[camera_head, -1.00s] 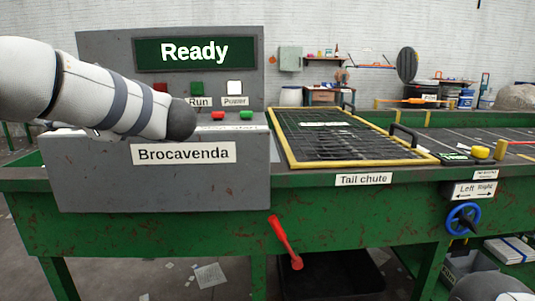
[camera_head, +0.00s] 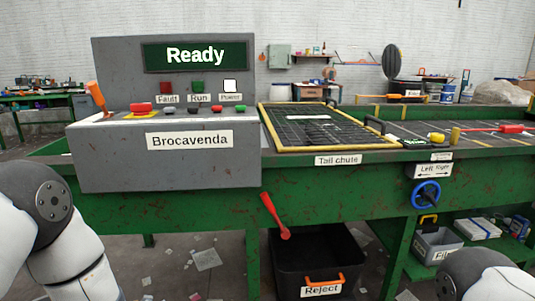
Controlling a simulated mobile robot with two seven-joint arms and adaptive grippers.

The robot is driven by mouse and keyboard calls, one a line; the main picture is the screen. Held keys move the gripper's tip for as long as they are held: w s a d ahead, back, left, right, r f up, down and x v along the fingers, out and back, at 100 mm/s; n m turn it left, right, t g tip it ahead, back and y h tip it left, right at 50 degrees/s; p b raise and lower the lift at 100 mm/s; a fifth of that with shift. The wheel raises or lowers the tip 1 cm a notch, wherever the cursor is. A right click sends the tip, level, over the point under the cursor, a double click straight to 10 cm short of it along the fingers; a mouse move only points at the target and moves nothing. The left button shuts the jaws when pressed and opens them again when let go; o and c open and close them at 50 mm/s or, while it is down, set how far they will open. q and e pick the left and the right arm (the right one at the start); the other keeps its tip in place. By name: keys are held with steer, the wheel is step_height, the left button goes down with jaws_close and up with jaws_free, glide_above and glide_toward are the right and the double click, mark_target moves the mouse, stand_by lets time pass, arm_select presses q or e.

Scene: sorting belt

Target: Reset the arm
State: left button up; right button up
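My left arm (camera_head: 60,225) shows at the lower left, below and in front of the control box; its gripper is outside the view. A bit of my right arm (camera_head: 485,275) shows at the lower right corner; its gripper is also outside the view. The grey control box (camera_head: 105,170) labelled Brocavenda is unobstructed, and its screen (camera_head: 195,56) reads "Ready". An orange-handled lever (camera_head: 95,95) stands at its left end. A large red button (camera_head: 140,108) and several smaller buttons sit along its top. The white Power lamp (camera_head: 230,86) looks lit.
The green belt table (camera_head: 230,210) runs across the front. A yellow-framed grate (camera_head: 330,149) covers the tail chute. A red lever (camera_head: 274,215) hangs in front. A black Reject bin (camera_head: 290,265) stands below. A blue handwheel (camera_head: 426,194) is at the right.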

arm_select(q)
steer(key=s+d+f+m+g+h, duration=0.2)
steer(key=s+f+m+g, duration=0.3)
steer(key=s, duration=0.7)
steer(key=s+d+f+m+g+h, duration=0.2)
steer(key=s+f+m, duration=0.4)
steer(key=s, duration=0.6)
steer(key=s+r+m+g+h, duration=0.1)
steer(key=s+m+g, duration=0.5)
steer(key=s, duration=1.2)
steer(key=shift+d+r+m+p, duration=0.2)
steer(key=shift+d+m+p, duration=0.05)
steer(key=shift+m+p, duration=0.2)
steer(key=shift+w, duration=0.1)
